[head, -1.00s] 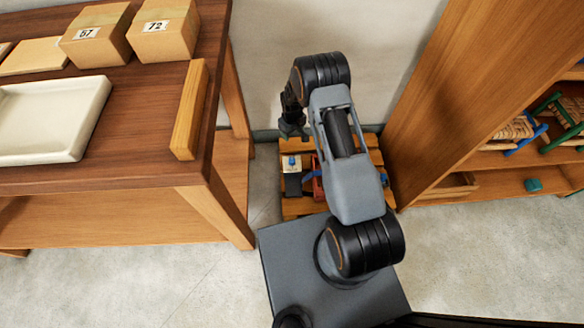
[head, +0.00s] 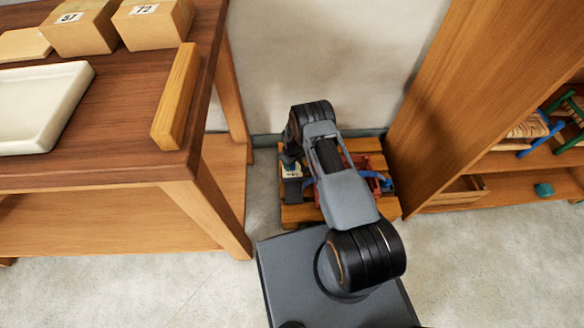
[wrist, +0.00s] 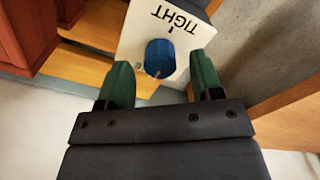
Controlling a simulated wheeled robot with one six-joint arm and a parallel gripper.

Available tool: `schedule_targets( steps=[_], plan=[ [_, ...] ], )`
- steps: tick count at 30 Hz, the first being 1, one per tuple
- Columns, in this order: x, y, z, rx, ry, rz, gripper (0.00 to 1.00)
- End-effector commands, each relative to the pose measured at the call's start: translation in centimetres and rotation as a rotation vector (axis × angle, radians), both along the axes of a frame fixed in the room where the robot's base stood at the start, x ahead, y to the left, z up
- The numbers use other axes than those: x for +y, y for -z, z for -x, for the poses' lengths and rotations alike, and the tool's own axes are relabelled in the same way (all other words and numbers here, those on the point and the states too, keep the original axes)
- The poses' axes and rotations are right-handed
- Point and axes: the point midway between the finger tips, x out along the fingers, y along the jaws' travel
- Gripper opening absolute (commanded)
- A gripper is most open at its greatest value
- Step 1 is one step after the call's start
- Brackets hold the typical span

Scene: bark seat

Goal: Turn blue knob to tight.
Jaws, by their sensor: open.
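The blue knob (wrist: 160,58) shows in the wrist view on a white plate (wrist: 135,38) marked TIGHT, with a short dark mark by the word. My gripper (wrist: 158,80) is open, its two green fingers on either side of the knob's near part. I cannot tell whether the fingers touch it. In the head view my arm hides the knob, and only a bit of the white plate (head: 291,170) shows on the low wooden slatted stand (head: 300,214).
A red part (head: 367,164) and a blue part (head: 388,183) sit on the same stand, right of my arm. A wooden table (head: 165,165) stands at left, a shelf unit (head: 465,100) at right. A wall is behind.

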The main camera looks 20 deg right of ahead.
Motion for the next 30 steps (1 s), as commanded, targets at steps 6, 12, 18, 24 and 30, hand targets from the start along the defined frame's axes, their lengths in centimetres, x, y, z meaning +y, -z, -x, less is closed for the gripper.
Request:
schedule_targets(
  steps=[6, 12, 18, 24, 30],
  plan=[
    [0.0, 1.9, 0.0, 0.000, 0.000, 0.000, 0.60],
    [0.0, 2.1, 0.0, 0.000, 0.000, 0.000, 0.60],
    [0.0, 2.1, 0.0, 0.000, 0.000, 0.000, 0.59],
    [0.0, 2.1, 0.0, 0.000, 0.000, 0.000, 0.40],
    [0.0, 2.1, 0.0, 0.000, 0.000, 0.000, 0.21]
  ],
)
